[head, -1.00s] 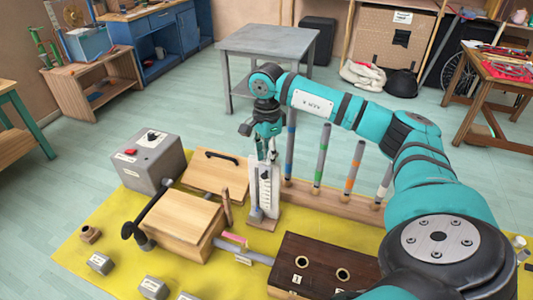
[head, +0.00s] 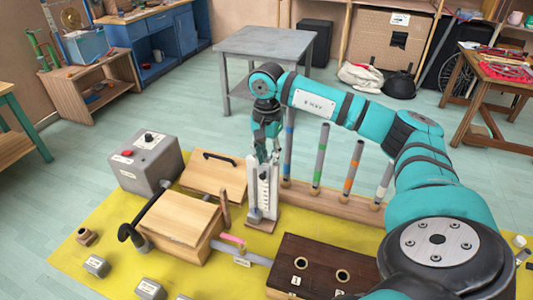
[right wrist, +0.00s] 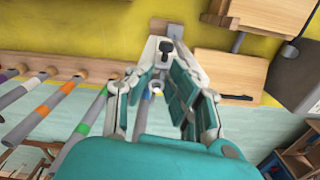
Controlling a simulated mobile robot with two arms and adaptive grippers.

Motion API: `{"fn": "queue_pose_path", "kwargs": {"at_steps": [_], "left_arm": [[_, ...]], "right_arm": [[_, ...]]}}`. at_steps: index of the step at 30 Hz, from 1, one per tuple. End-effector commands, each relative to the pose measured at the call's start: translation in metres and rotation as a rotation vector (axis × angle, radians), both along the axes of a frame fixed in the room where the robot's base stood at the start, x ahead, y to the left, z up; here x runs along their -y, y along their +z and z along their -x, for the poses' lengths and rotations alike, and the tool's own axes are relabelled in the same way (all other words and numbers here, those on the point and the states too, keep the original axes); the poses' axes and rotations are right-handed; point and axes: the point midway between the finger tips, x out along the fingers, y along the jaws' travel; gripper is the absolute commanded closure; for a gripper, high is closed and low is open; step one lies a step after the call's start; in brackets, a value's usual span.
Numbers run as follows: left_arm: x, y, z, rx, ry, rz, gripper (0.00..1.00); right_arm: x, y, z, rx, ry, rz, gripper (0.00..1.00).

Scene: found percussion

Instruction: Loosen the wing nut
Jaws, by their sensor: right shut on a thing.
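A white upright stand with a dark scale (head: 263,192) rises from a small base on the yellow mat in the head view. My right gripper (head: 265,158) points down at the top of this stand. In the right wrist view, the fingers of my right gripper (right wrist: 166,52) are closed in around a small dark winged piece (right wrist: 166,46), which looks like the wing nut. The fingers hide part of it, and it is too small to make out in the head view. My left gripper is not in view.
A wooden rack with colour-banded tubes (head: 318,158) stands close right of the stand. A wooden box (head: 180,228) with a black crank is left of it. A dark board with brass-rimmed holes (head: 325,268) lies in front. A grey box (head: 146,163) stands at back left.

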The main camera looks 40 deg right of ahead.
Motion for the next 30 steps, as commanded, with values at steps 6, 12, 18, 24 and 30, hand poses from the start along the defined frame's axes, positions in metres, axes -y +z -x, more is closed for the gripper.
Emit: {"fn": "queue_pose_path", "kwargs": {"at_steps": [6,12,18,24,30], "left_arm": [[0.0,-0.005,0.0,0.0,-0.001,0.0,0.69],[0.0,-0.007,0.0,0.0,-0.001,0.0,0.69],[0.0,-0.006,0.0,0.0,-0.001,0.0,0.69],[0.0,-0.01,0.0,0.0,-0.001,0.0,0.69],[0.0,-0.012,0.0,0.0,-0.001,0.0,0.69]], "right_arm": [[0.002,0.001,0.001,0.007,0.168,0.002,1.0],[0.003,0.003,0.003,0.007,0.344,0.001,1.0],[0.003,0.003,0.003,0.007,0.347,0.001,1.0],[0.005,0.002,0.004,0.009,0.501,0.003,1.0],[0.007,0.003,0.006,0.009,0.69,0.003,1.0]]}}
